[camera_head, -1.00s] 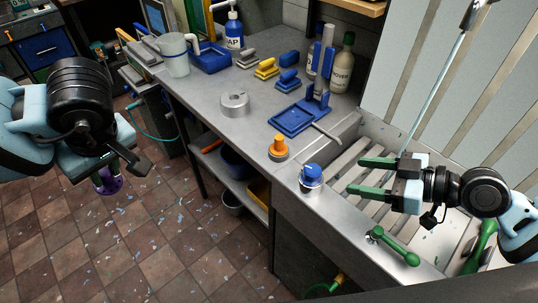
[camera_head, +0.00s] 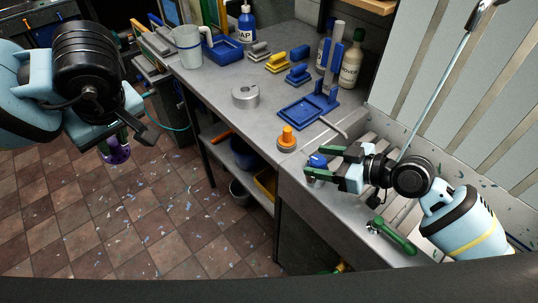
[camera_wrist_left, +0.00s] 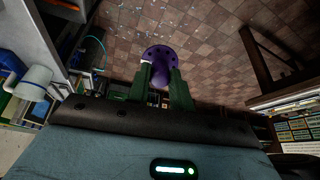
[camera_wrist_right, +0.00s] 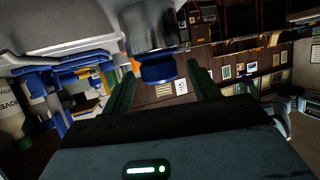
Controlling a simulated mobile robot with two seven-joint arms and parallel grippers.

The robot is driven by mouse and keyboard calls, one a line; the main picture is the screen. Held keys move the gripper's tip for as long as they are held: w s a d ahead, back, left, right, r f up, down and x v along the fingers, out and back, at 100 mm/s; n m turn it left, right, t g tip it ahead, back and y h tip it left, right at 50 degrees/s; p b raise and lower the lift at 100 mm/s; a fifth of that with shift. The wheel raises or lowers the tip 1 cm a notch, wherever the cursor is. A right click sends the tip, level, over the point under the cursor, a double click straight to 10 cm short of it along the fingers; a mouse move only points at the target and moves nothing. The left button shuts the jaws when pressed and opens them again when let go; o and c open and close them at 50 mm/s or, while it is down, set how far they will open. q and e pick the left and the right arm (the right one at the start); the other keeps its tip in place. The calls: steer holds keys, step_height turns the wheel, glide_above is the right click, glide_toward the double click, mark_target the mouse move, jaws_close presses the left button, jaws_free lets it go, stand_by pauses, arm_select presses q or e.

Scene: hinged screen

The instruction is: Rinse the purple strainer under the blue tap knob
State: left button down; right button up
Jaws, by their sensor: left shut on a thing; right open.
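The purple strainer (camera_head: 116,154) hangs below my left gripper (camera_head: 118,140), out over the floor at the left of the head view. In the left wrist view the strainer (camera_wrist_left: 158,52) sits between the green fingers (camera_wrist_left: 160,68), which are shut on it. The blue tap knob (camera_head: 317,160) tops a metal body at the sink's near left corner. My right gripper (camera_head: 305,160) is open, with its green fingers on either side of the knob. In the right wrist view the blue knob (camera_wrist_right: 157,68) shows between the fingers; whether they touch it, I cannot tell.
An orange knob (camera_head: 287,137) stands just behind the blue one. A green lever (camera_head: 394,237) is on the sink's front edge. The bench holds a metal ring (camera_head: 246,97), a blue stand (camera_head: 304,110), brushes, bottles and a jug (camera_head: 188,45). Open floor lies left of the bench.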

arm_select(q)
steer(key=shift+r, duration=0.2)
arm_select(e)
steer(key=shift+w+a+f, duration=0.25)
steer(key=shift+w+a, duration=0.05)
steer(key=shift+a, duration=0.2)
steer(key=c, duration=1)
arm_select(q)
steer(key=shift+s+r+t+p, duration=0.15)
steer(key=shift+r+p, duration=0.15)
steer(key=shift+r, duration=0.45)
steer(key=shift+s+r+t+p, duration=0.15)
steer(key=shift+r+p, duration=0.1)
steer(key=shift+r, duration=0.5)
arm_select(e)
steer(key=shift+s+r+m+t+h, duration=0.1)
steer(key=shift+r+m+t+h, duration=0.05)
steer(key=shift+m+t+h, duration=0.3)
arm_select(q)
steer(key=shift+r, duration=0.15)
arm_select(e)
steer(key=shift+m, duration=0.25)
steer(key=shift+f+m+t+h, duration=0.2)
steer(key=shift+m+t+h, duration=0.65)
steer(key=shift+m+h, duration=0.1)
steer(key=o, duration=1)
